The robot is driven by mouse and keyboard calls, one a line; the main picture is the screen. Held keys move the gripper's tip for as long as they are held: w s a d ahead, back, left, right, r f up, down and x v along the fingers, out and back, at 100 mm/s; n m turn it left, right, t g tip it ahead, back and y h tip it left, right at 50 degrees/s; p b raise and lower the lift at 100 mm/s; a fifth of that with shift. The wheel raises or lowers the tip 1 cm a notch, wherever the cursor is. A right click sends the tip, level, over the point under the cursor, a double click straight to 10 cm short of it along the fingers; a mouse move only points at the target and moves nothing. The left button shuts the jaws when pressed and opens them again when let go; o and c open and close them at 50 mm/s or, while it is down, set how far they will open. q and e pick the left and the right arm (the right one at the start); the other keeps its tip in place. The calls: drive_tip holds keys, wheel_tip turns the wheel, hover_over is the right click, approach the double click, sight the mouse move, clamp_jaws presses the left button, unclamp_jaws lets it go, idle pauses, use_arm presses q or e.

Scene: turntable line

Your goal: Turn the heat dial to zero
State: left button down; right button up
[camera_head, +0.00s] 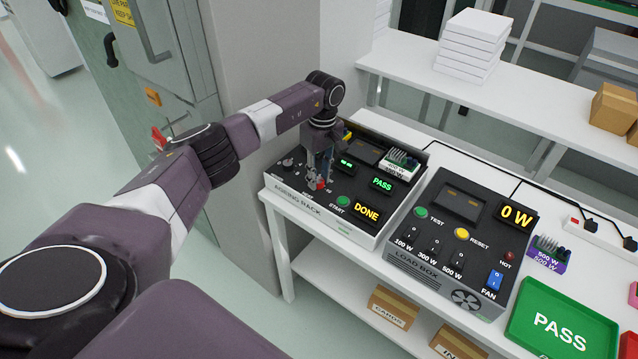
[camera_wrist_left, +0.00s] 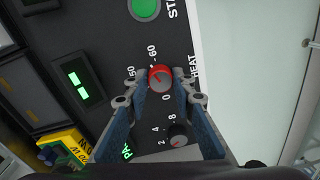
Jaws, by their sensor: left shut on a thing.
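The heat dial (camera_wrist_left: 160,77) is a small round knob with a red skirt and a grey top, beside the word HEAT in the left wrist view. Marks 0, 50 and 60 stand around it. I cannot tell which mark its pointer faces. My left gripper (camera_wrist_left: 161,88) is shut on the dial, one blue-grey finger on each side. In the head view my left gripper (camera_head: 318,180) reaches down onto the front left of the aging rack (camera_head: 335,228). There the fingers partly hide the dial. My right gripper is not in view.
A black knob (camera_wrist_left: 178,135) with a numbered scale sits close to the heat dial. A green START button (camera_head: 343,201) and a lit DONE display (camera_head: 367,213) are nearby. The load box (camera_head: 415,265) stands to the right, with a green PASS tray (camera_head: 520,318) beyond it.

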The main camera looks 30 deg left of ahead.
use_arm(q)
drive_tip(key=n+b, duration=0.1)
drive_tip(key=n, duration=0.2)
drive_tip(key=shift+n, duration=0.4)
drive_tip(key=n+b, duration=0.1)
drive_tip(key=n, duration=0.6)
drive_tip(key=shift+w+h, duration=0.1)
drive_tip(key=shift+h, duration=0.2)
drive_tip(key=n, duration=0.3)
drive_tip(key=shift+a+r+n, duration=0.1)
drive_tip(key=shift+n, duration=0.3)
drive_tip(key=n, duration=0.4)
drive_tip(key=shift+n+t+p, duration=0.3)
drive_tip(key=shift+p, duration=0.1)
drive_tip(key=n+p, duration=0.1)
drive_tip(key=n, duration=0.2)
drive_tip(key=shift+r+n, duration=0.1)
drive_tip(key=shift+n, duration=0.2)
drive_tip(key=n+p, duration=0.1)
drive_tip(key=n, duration=0.3)
drive_tip(key=shift+n+p, duration=0.3)
drive_tip(key=shift+p, duration=0.05)
drive_tip(key=shift+a+n+p, duration=0.1)
drive_tip(key=shift+n+p, duration=0.7)
drive_tip(key=shift+n, duration=1.3)
drive_tip(key=shift+t, duration=0.3)
